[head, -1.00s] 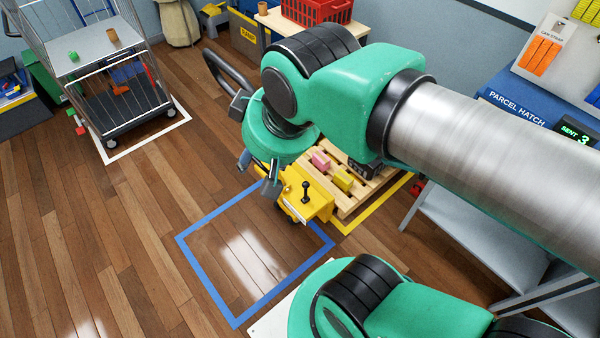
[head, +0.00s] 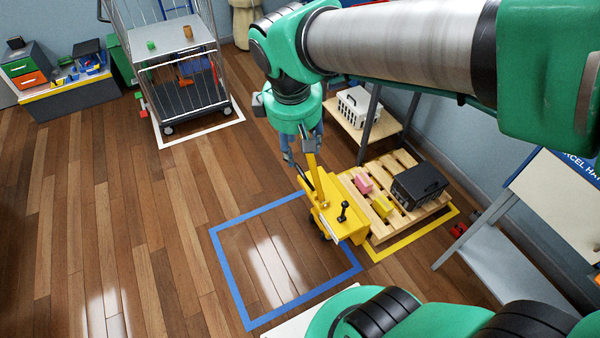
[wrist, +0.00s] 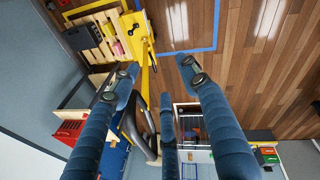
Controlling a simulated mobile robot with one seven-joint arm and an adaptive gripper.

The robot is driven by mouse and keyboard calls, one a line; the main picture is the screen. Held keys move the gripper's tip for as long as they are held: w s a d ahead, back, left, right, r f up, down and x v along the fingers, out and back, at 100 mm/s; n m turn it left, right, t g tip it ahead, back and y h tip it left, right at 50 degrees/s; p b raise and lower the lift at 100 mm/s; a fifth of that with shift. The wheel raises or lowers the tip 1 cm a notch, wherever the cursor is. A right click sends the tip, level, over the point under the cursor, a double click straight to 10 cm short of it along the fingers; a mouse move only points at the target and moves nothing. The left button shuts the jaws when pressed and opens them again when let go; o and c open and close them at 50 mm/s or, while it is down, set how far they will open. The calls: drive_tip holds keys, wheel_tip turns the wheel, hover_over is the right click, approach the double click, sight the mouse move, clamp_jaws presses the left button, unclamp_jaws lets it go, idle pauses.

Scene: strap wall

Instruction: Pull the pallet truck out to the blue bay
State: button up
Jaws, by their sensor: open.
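The yellow pallet truck (head: 335,218) stands at the upper right edge of the blue-outlined bay (head: 247,318), which is bare floor inside. Its body also shows in the wrist view (wrist: 137,38). A wooden pallet (head: 412,212) behind it carries a pink block, a yellow block and a black case. The truck's yellow tiller bar (head: 313,170) rises toward my gripper (head: 302,158). In the wrist view my gripper (wrist: 158,75) is open, with the tiller bar and its black loop handle (wrist: 128,128) appearing between the fingers. I cannot tell whether they touch.
A wire cage trolley (head: 180,85) stands in a white outline at the back left. A yellow outline (head: 415,240) borders the pallet. The grey hatch stand (head: 490,255) is at right. Floor to the left is open.

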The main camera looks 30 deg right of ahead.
drive_tip(key=w+d+f+n+g+h+p, duration=0.1)
drive_tip(key=w+d+f+n+h, duration=0.2)
drive_tip(key=w+f+n, duration=0.5)
drive_tip(key=w+d+f+n+g+h, duration=0.1)
drive_tip(key=w+d+f+n+h, duration=0.25)
drive_tip(key=w+f, duration=0.8)
drive_tip(key=w+d+f+n+g+h+p, duration=0.1)
drive_tip(key=w+d+f+n+h, duration=0.15)
drive_tip(key=w+f+n, duration=0.55)
drive_tip(key=w+d+f+n+t+h, duration=0.1)
drive_tip(key=w+f+n+h, duration=0.2)
drive_tip(key=f, duration=0.6)
drive_tip(key=w+d+f+n+t, duration=0.1)
drive_tip(key=w+f+n, duration=0.2)
drive_tip(key=w+f, duration=0.5)
drive_tip(key=n+t, duration=0.5)
drive_tip(key=n, duration=0.3)
approach(300, 172)
drive_tip(key=a+f, duration=0.1)
drive_tip(key=a, duration=0.2)
drive_tip(key=shift+f+h, duration=0.2)
drive_tip(key=shift+h, duration=0.2)
drive_tip(key=b+x, duration=0.2)
drive_tip(key=x, duration=1.1)
drive_tip(key=shift+w+d+f, duration=0.1)
drive_tip(key=shift+w+d, duration=0.05)
drive_tip(key=shift+d, duration=0.2)
drive_tip(key=shift+c, duration=0.6)
